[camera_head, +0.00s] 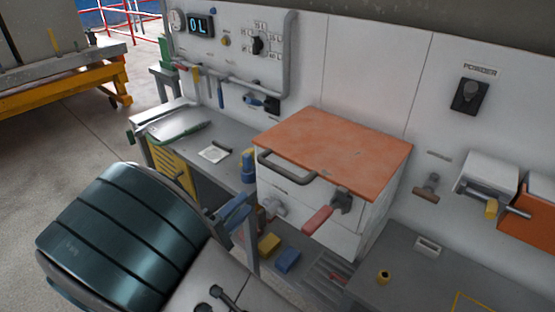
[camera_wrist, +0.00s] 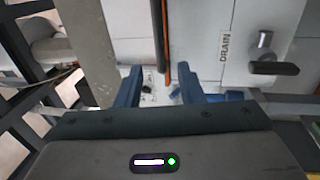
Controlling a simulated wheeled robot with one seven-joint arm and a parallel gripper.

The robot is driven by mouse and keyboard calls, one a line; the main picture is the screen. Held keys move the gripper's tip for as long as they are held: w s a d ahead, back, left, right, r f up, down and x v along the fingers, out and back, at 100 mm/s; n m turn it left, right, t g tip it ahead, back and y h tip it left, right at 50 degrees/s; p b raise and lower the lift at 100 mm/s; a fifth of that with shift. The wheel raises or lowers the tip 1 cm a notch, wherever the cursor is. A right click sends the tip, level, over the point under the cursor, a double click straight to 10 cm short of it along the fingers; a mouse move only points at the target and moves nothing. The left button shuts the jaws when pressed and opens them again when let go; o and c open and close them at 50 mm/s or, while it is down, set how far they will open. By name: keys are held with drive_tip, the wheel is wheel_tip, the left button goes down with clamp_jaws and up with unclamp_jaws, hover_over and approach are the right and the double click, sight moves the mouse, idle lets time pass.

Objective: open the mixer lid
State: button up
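The mixer is a white box (camera_head: 290,193) with an orange lid (camera_head: 335,142) lying flat and closed on top. A grey bar handle (camera_head: 283,167) runs along the lid's front edge. My gripper (camera_head: 238,208) has blue fingers and is below and left of the handle, apart from it. In the wrist view my gripper (camera_wrist: 160,80) is open, with an empty gap between the fingers. Beyond the gap, the lid (camera_wrist: 166,40) shows as a thin orange edge with the grey handle (camera_wrist: 157,35) beside it.
A red-handled lever (camera_head: 322,218) is on the mixer's front right. A black drain lever (camera_wrist: 272,68) is at the right in the wrist view. Yellow and blue blocks (camera_head: 287,260) lie below the mixer. A grey bench (camera_head: 440,285) is at the right.

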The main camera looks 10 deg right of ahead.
sight(278, 172)
drive_tip(key=p+x, duration=0.2)
drive_tip(key=x, duration=1.1)
drive_tip(key=shift+d, duration=0.4)
drive_tip(key=shift+c, duration=0.2)
drive_tip(key=shift+s, duration=0.1)
clamp_jaws()
drive_tip(key=shift+r, duration=0.15)
